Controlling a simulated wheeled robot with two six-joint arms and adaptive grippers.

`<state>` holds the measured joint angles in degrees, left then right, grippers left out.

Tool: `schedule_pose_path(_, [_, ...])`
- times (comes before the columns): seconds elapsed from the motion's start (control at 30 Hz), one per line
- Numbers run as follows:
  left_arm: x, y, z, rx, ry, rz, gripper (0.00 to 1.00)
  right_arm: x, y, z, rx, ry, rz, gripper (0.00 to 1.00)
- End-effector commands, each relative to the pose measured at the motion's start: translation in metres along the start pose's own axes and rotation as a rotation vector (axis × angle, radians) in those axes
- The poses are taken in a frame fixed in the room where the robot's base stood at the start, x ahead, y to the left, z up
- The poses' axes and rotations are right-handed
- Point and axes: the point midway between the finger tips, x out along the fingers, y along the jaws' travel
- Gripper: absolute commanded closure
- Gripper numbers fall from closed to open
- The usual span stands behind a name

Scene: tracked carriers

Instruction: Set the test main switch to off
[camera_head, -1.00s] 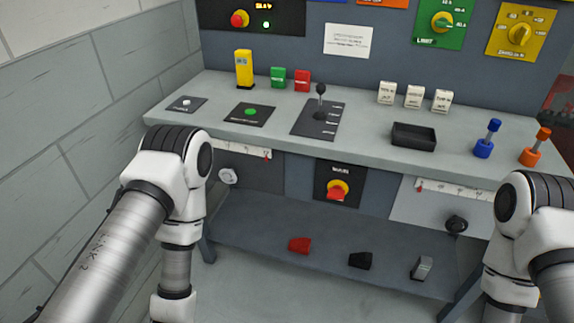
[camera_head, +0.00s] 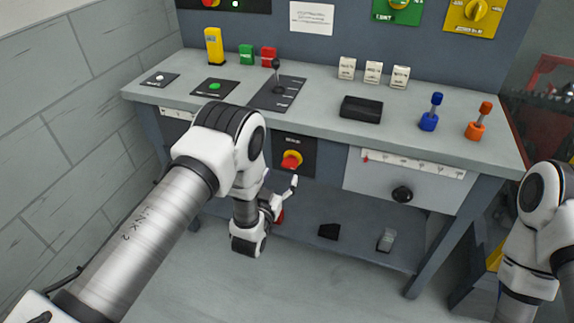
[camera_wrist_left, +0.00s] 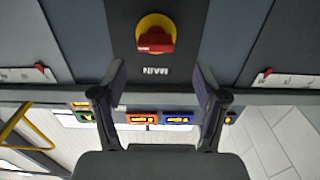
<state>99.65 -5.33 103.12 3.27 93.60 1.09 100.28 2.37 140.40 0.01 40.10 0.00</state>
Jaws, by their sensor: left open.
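The main switch (camera_head: 291,160) is a red rotary knob on a yellow round plate. It sits on a dark panel on the bench front, below the worktop. It also shows in the left wrist view (camera_wrist_left: 155,40), upside down, with the label MAIN beside it. My left gripper (camera_head: 287,196) is just below and in front of the switch in the head view. In the left wrist view my left gripper (camera_wrist_left: 160,80) has its fingers apart and empty, with the knob beyond the fingertips and not touched. My right gripper is out of view.
The worktop (camera_head: 330,125) overhangs the panel. A grey drawer front with a black knob (camera_head: 402,194) is to the right. Black (camera_head: 329,231) and grey (camera_head: 387,240) pedals stand on the lower shelf; a red one is partly hidden behind my left gripper.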

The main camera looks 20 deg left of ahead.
Motion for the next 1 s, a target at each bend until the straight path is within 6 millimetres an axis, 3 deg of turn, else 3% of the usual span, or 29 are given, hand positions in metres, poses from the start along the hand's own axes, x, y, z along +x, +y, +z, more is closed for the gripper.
schedule_pose_path(0.3, [0.057, -0.001, -0.001, -0.001, 0.001, -0.001, 0.27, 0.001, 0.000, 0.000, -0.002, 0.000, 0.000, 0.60])
schedule_pose_path(0.6, [0.065, -0.001, -0.001, 0.000, -0.003, -0.001, 0.27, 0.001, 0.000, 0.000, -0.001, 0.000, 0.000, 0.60])
schedule_pose_path(0.63, [0.065, -0.001, -0.001, 0.000, -0.003, -0.001, 0.31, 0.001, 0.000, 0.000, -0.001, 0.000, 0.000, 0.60])
schedule_pose_path(0.8, [0.065, -0.001, -0.001, 0.000, -0.003, -0.001, 0.87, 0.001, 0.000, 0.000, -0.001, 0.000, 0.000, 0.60])
schedule_pose_path(1.0, [0.065, -0.001, -0.002, -0.002, -0.002, -0.001, 0.87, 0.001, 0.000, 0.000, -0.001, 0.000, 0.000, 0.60])
